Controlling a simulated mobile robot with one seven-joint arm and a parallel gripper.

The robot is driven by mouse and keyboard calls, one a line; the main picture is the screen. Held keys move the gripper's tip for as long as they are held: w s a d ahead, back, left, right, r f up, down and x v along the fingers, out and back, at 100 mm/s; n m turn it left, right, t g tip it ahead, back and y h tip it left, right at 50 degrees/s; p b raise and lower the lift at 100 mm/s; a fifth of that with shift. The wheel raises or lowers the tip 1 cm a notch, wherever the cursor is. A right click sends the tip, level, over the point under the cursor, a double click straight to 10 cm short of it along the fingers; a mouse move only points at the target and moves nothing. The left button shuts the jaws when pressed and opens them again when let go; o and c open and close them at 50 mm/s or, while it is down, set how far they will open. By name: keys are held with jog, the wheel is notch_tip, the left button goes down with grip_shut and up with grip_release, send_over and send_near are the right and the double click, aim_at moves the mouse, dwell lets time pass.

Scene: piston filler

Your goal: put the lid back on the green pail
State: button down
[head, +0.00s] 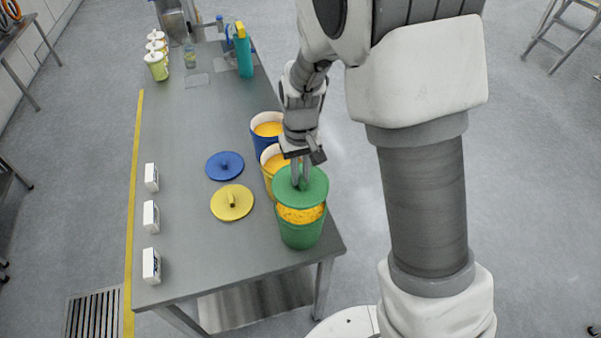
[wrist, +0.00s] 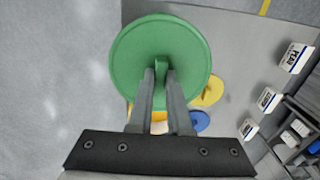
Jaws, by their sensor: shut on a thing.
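The green pail (head: 300,233) stands near the table's front right corner, filled with orange contents that show at its front rim. My gripper (head: 301,184) is shut on the handle of the green lid (head: 315,193). The lid is over the back part of the pail's mouth and looks a little above it. Whether it touches the rim I cannot tell. In the wrist view the green lid (wrist: 130,60) fills the space beyond my gripper (wrist: 162,75), with its upright handle between the fingertips. The lid hides the green pail in the wrist view.
A yellow pail (head: 268,175) and a blue pail (head: 256,143), both open and filled, stand behind the green one. The blue lid (head: 225,166) and yellow lid (head: 231,203) lie on the table (head: 195,265) to the left. Several white boxes (head: 151,217) line the left side.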

aim_at(300, 191)
jog(key=shift+f+b, duration=2.2)
jog(key=shift+f, duration=0.95)
jog(key=shift+s+f+b, duration=0.1)
jog(key=shift+f+b, duration=0.05)
jog(key=shift+b, duration=0.2)
jog(key=shift+c, duration=1.5)
grip_release()
jog(key=shift+r+p, duration=2.45)
jog(key=shift+r, duration=1.1)
